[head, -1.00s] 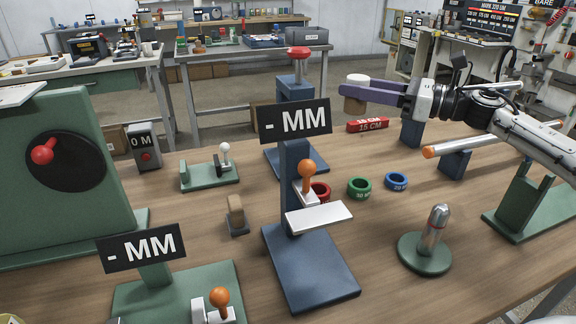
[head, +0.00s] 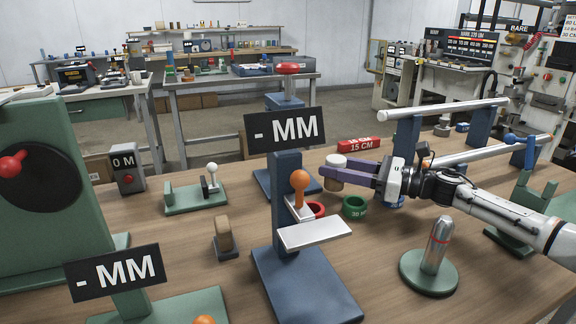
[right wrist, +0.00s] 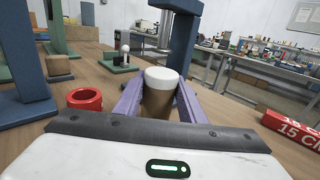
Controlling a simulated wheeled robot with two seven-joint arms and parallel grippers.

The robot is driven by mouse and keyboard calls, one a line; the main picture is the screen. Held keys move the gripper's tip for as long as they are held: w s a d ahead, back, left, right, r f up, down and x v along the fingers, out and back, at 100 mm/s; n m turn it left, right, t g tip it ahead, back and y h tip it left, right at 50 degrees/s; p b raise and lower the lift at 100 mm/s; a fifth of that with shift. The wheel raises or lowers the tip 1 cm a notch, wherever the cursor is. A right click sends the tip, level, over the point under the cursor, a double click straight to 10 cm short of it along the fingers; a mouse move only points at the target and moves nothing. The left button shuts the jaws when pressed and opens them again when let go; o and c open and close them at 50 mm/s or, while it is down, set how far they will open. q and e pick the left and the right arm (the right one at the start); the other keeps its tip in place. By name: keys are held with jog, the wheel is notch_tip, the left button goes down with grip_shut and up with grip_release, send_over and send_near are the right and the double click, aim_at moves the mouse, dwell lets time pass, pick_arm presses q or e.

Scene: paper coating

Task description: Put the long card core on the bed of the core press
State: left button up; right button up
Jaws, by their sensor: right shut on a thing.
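My right gripper (head: 338,174) is shut on a short brown cylinder with a white top, which I take for the card core (head: 335,182). In the right wrist view the core (right wrist: 158,100) stands upright between the two purple fingers. The likely core press, a dark blue stand with a red knob (head: 288,67), is just beyond and left of the core. Its bed (head: 268,184) is partly hidden behind a gauge. I cannot tell whether the core's underside touches anything. My left gripper is not in view.
A blue gauge with a "- MM" sign (head: 285,129), orange knob and white plate stands in front of the press. A red 15 CM block (head: 359,144) lies behind. A metal post (head: 437,243) stands front right.

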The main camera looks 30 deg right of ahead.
jog(key=shift+x, duration=0.85)
jog(key=x, duration=0.5)
jog(key=shift+w+a+r+p, duration=0.1)
jog(key=shift+w+r+p, duration=0.1)
jog(key=shift+p, duration=0.15)
jog(key=shift+w+a+f, duration=0.1)
jog(key=shift+w+a, duration=0.2)
jog(key=shift+w, duration=0.15)
jog(key=shift+p+x, duration=0.45)
jog(key=shift+x, duration=1.55)
jog(key=shift+w+f, duration=0.1)
jog(key=shift+f, duration=0.55)
